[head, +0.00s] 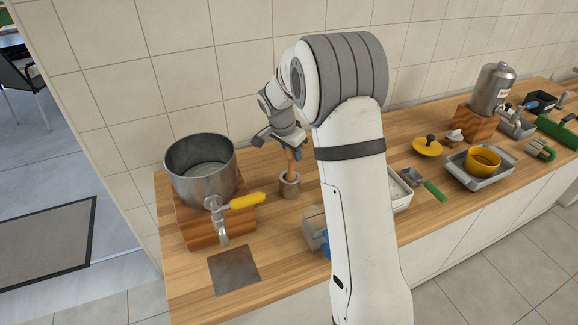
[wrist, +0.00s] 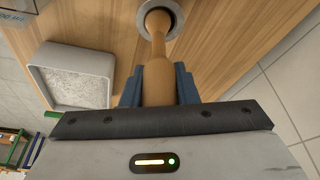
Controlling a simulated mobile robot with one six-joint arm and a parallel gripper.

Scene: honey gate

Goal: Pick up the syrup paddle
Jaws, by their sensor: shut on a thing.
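The syrup paddle (wrist: 157,72) has a light brown wooden handle that stands upright. Its lower end is inside a small round metal holder (head: 290,186), hidden from sight. My gripper (wrist: 158,85) is shut on the paddle's handle, with a blue finger on each side of it. In the head view my gripper (head: 296,154) is above the holder, and the paddle (head: 291,167) shows between the fingers and the holder's rim.
A metal pot (head: 202,172) with a yellow-handled tap stands on a wooden block to the left. A dark square plate (head: 234,270) lies in front of it. A white tray (wrist: 76,77) is near the holder.

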